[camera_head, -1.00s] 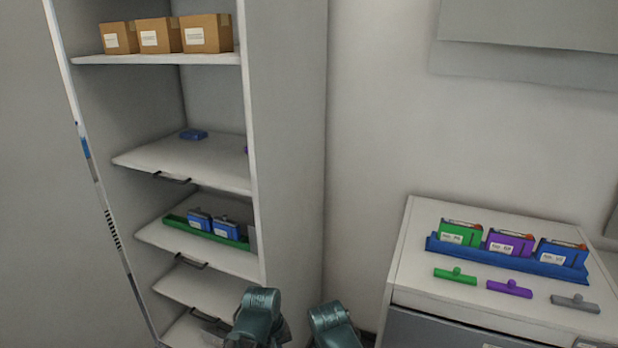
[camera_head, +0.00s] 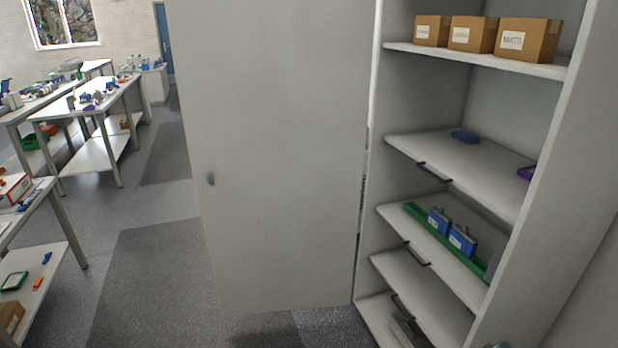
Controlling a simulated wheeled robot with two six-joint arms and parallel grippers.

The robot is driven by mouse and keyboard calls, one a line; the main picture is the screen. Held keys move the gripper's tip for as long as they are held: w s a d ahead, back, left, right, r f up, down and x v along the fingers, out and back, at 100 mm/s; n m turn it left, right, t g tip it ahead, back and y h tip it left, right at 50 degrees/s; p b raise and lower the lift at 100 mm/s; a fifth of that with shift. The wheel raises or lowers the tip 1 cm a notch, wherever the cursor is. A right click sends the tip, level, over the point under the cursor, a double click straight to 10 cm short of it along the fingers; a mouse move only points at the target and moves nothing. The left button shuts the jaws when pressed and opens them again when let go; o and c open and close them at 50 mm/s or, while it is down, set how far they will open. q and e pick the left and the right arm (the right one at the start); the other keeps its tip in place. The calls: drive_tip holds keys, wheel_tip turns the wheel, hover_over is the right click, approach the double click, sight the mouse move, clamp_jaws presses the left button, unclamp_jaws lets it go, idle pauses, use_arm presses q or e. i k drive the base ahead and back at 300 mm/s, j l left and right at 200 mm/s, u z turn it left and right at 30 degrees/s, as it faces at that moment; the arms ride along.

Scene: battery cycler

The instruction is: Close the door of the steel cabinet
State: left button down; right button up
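The steel cabinet (camera_head: 590,150) stands at the right, its shelves exposed. Its door (camera_head: 285,150) is wide open, swung out to the left from the hinge side at the cabinet's left edge. A small dark handle (camera_head: 211,179) sits near the door's far left edge. On the shelves are several cardboard boxes (camera_head: 473,34), a blue item (camera_head: 465,137), and a green tray (camera_head: 418,214) with two blue units (camera_head: 461,240). Neither gripper shows; only a sliver of my arm appears at the bottom right edge.
Grey floor (camera_head: 150,265) is open in front and left of the door. A workbench (camera_head: 60,255) with a lower shelf stands at the left edge. More white benches (camera_head: 115,100) stand farther back, under a window (camera_head: 62,22).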

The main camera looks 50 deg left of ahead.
sight(273, 95)
drive_tip(key=u, duration=2.8)
drive_tip(key=i, duration=6.05)
drive_tip(key=j+z, duration=0.1)
drive_tip(key=z, duration=1.05)
